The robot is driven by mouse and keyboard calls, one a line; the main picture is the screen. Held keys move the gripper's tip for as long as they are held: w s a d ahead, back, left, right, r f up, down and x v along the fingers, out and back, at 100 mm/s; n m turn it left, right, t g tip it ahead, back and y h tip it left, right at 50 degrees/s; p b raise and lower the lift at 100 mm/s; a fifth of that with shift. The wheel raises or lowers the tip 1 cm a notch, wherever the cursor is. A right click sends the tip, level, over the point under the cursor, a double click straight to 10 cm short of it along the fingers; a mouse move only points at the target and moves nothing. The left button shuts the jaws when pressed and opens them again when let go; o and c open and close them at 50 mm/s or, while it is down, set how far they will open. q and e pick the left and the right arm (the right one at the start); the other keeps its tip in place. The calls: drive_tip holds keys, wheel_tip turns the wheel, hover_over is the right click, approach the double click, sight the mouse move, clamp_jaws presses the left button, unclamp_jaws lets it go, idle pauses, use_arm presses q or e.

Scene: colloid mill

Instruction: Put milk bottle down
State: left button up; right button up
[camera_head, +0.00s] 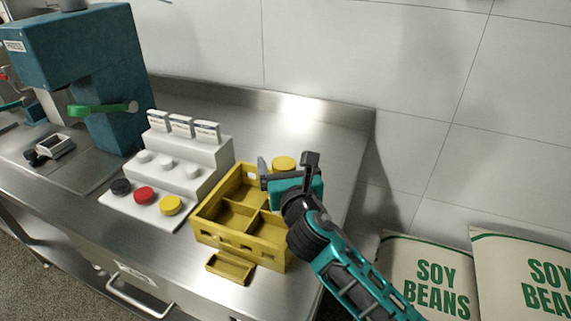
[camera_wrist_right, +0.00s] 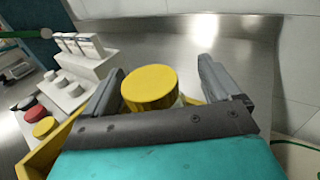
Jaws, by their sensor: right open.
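The milk bottle shows as a round yellow cap (camera_head: 284,163) near the back right of the yellow crate (camera_head: 205,222). My right gripper hides its body in the head view. In the right wrist view the cap (camera_wrist_right: 149,88) lies between the two fingers, with a gap on each side and a bit of pale bottle below it. The bottle looks upright in the crate's back right part, but its base is hidden. My right gripper (camera_head: 287,168) is open above the crate, its fingers pointing away.
A white stepped stand (camera_head: 190,155) with black, red and yellow caps is left of the crate. A small yellow tray (camera_head: 231,268) sticks out in front. The teal mill (camera_head: 90,60) stands at the back left. Soy bean sacks (camera_head: 430,270) stand right of the steel table.

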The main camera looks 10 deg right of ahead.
drive_tip(key=shift+r, duration=0.1)
drive_tip(key=shift+r, duration=0.35)
drive_tip(key=s, duration=1.2)
drive_tip(key=shift+r+p, duration=0.45)
drive_tip(key=s+d+f+m+g+h, duration=0.1)
drive_tip(key=s+d+f+m+g, duration=0.35)
drive_tip(key=m, duration=0.45)
drive_tip(key=s+d+f+m+g+h, duration=0.1)
drive_tip(key=s+d+f+m+g, duration=0.3)
drive_tip(key=m, duration=0.6)
drive_tip(key=s+d+f+m+g+y, duration=0.15)
drive_tip(key=s+f+m+g, duration=0.4)
drive_tip(key=s+m, duration=0.8)
drive_tip(key=w+a+f+t+y, duration=0.2)
drive_tip(key=w+a+f+t, duration=0.1)
drive_tip(key=w+f+t, duration=0.4)
wheel_tip(320, 180, down, 3)
drive_tip(key=shift+w+a+r+m, duration=0.2)
drive_tip(key=shift+w+m, duration=0.25)
drive_tip(key=shift+w, duration=0.4)
